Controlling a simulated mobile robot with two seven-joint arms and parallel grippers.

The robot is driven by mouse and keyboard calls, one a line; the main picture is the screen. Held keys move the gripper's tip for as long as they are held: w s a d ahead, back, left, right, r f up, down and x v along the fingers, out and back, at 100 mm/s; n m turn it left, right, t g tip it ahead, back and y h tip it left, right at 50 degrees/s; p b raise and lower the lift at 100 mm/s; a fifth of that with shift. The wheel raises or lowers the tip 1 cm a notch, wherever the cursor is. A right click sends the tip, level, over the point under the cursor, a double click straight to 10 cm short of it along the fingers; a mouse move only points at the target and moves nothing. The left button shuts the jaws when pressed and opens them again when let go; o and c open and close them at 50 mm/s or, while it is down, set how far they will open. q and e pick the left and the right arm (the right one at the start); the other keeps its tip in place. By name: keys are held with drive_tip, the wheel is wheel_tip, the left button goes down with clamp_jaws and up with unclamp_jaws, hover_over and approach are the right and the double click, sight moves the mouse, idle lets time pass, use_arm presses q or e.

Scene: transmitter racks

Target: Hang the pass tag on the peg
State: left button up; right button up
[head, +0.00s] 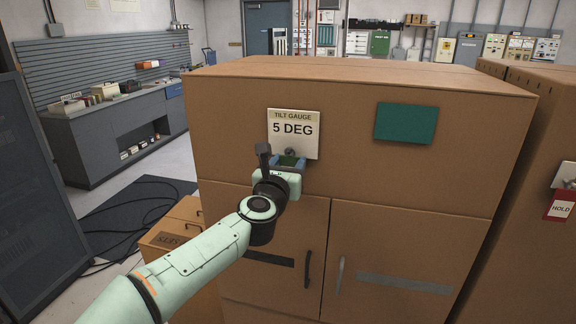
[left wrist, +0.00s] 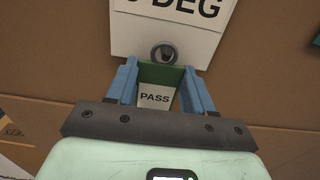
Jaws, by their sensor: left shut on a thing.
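The pass tag (left wrist: 155,97) is green with a white label reading PASS. It sits between the blue fingers of my left gripper (left wrist: 160,78), which is shut on it. The round grey peg (left wrist: 164,53) shows just above the tag's top edge, at the foot of the white 5 DEG plate. I cannot tell whether the tag touches the peg or is around it. In the head view, my left gripper (head: 287,164) is in front of the brown cabinet, just below the peg (head: 290,152), and the tag is mostly hidden. My right gripper is not in view.
The white TILT GAUGE plate (head: 293,133) and a green panel (head: 406,123) are on the brown cabinet (head: 235,150). A red HOLD tag (head: 560,208) hangs at the far right. Brown boxes (head: 165,240) stand low, left of the cabinet. The cabinet front around the peg is mostly clear.

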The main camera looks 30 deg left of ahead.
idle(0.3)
use_arm(q)
drive_tip(key=o, duration=1.1)
drive_tip(key=shift+s, duration=0.1)
